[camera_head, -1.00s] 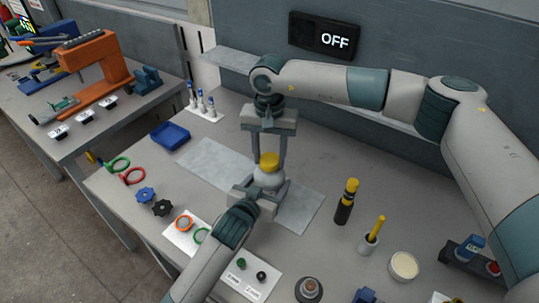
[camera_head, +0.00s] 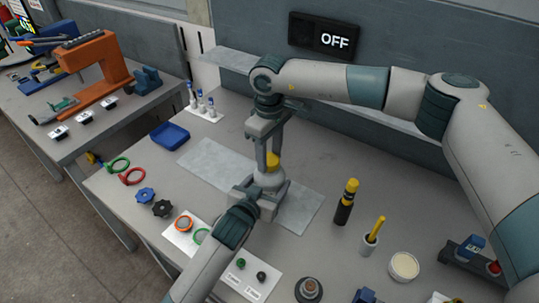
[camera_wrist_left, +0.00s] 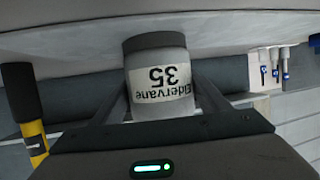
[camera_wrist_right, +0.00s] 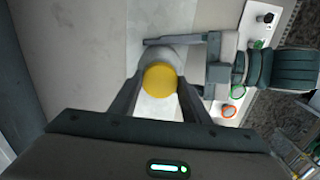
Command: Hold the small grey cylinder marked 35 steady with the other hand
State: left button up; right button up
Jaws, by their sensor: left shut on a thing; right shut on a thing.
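The small grey cylinder (camera_head: 268,179) stands upright over the pale strip in the middle of the bench. Its label, "Eldervane 35", reads upside down in the left wrist view (camera_wrist_left: 162,85). My left gripper (camera_head: 268,189) comes in low from the front and is shut on the cylinder's body, one finger on each side. My right gripper (camera_head: 269,158) points down from above and is shut on the yellow cap (camera_head: 273,161) on top of the cylinder. The cap also shows between the right fingers in the right wrist view (camera_wrist_right: 160,80). The fingers partly hide cap and body.
Green and red rings and knobs are at the left.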

jog(key=shift+w, duration=0.15)
jog(key=o, duration=1.2)
jog(key=shift+c, duration=0.2)
jog(key=shift+r, duration=0.15)
jog(key=shift+r, duration=2.1)
jog(key=shift+m, duration=0.3)
jog(key=shift+c, duration=0.4)
